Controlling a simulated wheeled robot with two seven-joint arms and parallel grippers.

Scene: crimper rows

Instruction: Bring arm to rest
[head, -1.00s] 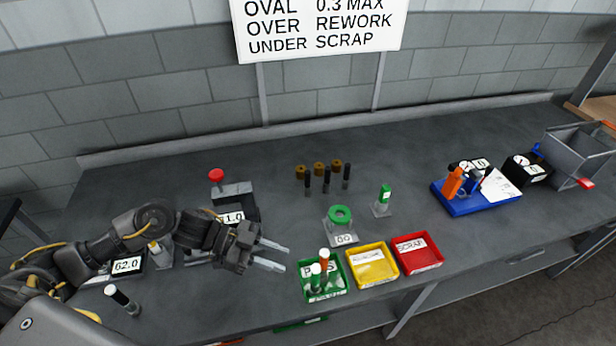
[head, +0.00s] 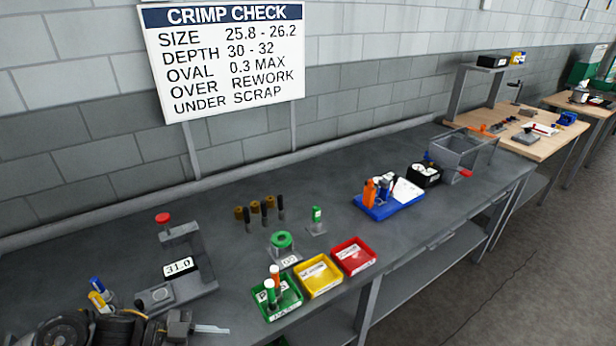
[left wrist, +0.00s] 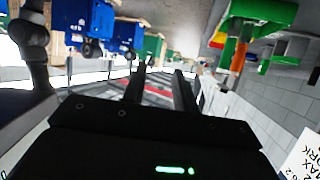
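My left arm comes in at the bottom left of the head view, low at the front edge of the bench. Its gripper (head: 205,329) points right, in front of the press-like gauge with the red knob (head: 180,250) and left of the green tray. In the left wrist view two dark fingers of the gripper (left wrist: 158,82) stand apart with nothing between them. My right arm and gripper are not in view.
On the grey bench (head: 330,190) stand a green tray (head: 289,306) holding tubes, a yellow tray (head: 318,290), a red tray (head: 353,270), a green ring on a stand (head: 282,240) and a blue tray (head: 385,213). A wire-grey bin (head: 465,155) stands at the far right.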

